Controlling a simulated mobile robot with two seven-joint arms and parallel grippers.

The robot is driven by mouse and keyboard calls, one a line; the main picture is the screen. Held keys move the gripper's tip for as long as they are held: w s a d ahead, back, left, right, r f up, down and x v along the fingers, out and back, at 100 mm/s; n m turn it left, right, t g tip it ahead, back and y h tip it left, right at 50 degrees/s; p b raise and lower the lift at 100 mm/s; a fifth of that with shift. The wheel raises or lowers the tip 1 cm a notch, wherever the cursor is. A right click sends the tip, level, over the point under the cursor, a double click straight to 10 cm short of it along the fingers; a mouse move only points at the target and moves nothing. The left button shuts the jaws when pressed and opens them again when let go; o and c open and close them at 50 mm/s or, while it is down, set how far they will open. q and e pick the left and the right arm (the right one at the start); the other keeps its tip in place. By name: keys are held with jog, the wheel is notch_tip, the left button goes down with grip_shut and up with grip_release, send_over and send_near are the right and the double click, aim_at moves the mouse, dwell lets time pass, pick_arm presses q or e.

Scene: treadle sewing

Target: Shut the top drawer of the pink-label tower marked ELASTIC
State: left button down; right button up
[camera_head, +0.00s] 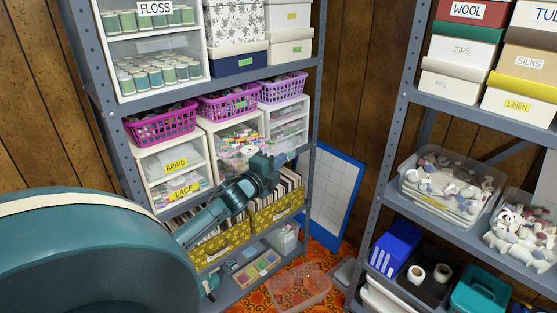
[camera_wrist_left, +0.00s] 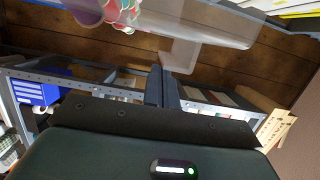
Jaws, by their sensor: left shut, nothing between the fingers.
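No pink label and no word ELASTIC can be read in either view. On the left shelf unit, a white tower (camera_head: 181,150) has yellow labels BRAID and LACE. Beside it stands a middle white tower (camera_head: 209,127) with clear drawers of colourful pieces; its lower part is partly hidden by my arm. A third white tower (camera_head: 287,104) stands to its right. My left gripper (camera_head: 284,158) is shut and empty, in front of the shelf right of the middle tower's lower drawers. Its two dark fingers (camera_wrist_left: 162,86) lie together in the left wrist view. My right gripper is out of view.
Purple baskets (camera_head: 161,125) stand on the towers. Yellow file boxes (camera_head: 222,245) fill the shelf below. A clear bin (camera_head: 300,287) lies on the orange carpet. A blue-edged board (camera_head: 334,195) leans behind. The right shelf unit (camera_head: 389,148) carries boxes and tubs.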

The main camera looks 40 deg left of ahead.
aim_at(250, 148)
pick_arm(q)
jog(key=shift+a, duration=0.1)
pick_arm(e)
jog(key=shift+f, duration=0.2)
